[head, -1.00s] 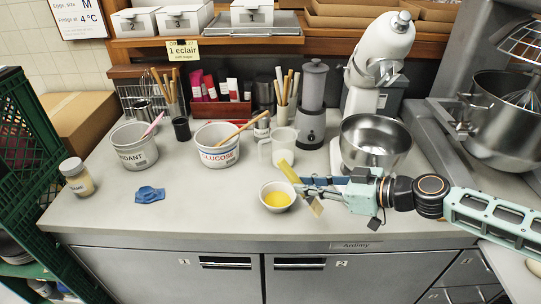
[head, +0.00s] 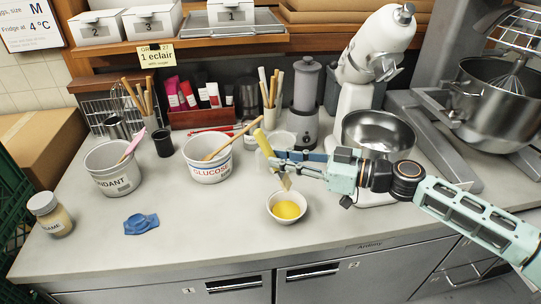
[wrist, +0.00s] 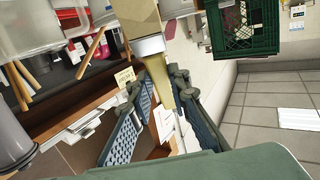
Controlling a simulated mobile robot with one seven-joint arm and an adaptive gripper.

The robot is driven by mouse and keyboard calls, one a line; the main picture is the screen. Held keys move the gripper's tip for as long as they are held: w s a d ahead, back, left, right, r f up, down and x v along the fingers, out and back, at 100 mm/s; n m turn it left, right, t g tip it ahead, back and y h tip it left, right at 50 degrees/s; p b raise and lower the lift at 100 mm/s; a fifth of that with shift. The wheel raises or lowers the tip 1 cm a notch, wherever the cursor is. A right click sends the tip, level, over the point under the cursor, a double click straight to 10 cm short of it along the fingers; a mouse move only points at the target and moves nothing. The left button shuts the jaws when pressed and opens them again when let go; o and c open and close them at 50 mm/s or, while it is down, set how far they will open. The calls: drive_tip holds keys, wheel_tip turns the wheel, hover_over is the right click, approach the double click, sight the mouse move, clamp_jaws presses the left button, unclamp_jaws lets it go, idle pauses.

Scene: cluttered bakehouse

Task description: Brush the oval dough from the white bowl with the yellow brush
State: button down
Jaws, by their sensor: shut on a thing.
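My gripper (head: 276,158) is shut on the yellow brush (head: 261,143), whose handle leans up to the left and whose bristles point down. The bristle end is at the far rim of the white bowl (head: 271,213) in the picture; I cannot tell whether it touches. The bowl stands near the counter's front edge and holds yellow liquid (head: 287,210). In the wrist view the brush (wrist: 186,100) runs between both fingers (wrist: 163,95), with its pale band and bristles at the top. No oval dough shows in either view.
The glucose tub (head: 208,171) stands left of the bowl, with the fondant tub (head: 113,185) and a crumpled blue cloth (head: 141,224) further left. A stand mixer (head: 372,45) with a steel bowl is behind my arm. The front left counter is mostly clear.

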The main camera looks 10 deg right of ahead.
drive_tip(key=shift+a+f, duration=0.1)
wheel_tip(320, 180, down, 10)
drive_tip(key=b, duration=0.7)
drive_tip(key=shift+b, duration=0.35)
idle(0.6)
wheel_tip(320, 180, up, 9)
drive_tip(key=p, duration=0.6)
drive_tip(key=shift+r, duration=0.2)
drive_tip(key=shift+f, duration=0.15)
